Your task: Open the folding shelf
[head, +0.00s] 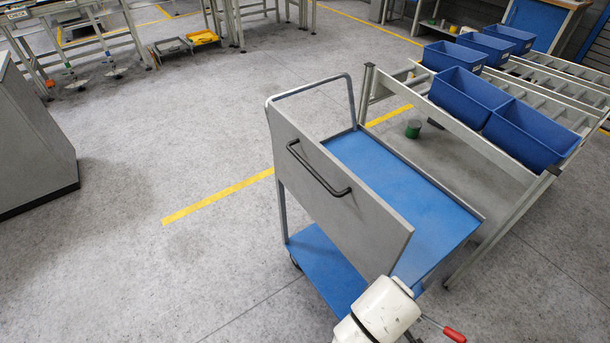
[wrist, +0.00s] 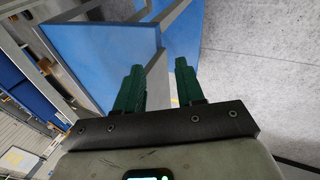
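The folding shelf (head: 335,200) is a grey panel with a black bar handle (head: 315,168). It hangs steeply along the left side of a trolley with a blue top deck (head: 400,182) and a blue lower deck (head: 325,268). My white arm shows at the bottom of the head view, overlapping the trolley's near end; the fingers cannot be made out there. In the wrist view my gripper (wrist: 159,68) has two green fingers apart, with nothing between them. Blue trolley surfaces (wrist: 105,60) lie beyond the fingertips. I cannot make out the handle in the wrist view.
A sloped roller rack (head: 490,150) with blue bins (head: 468,95) stands close right of the trolley. A green-topped can (head: 413,129) is on the floor beneath. A red-handled item (head: 455,335) shows beside my arm. The floor (head: 170,270) left of the trolley is clear.

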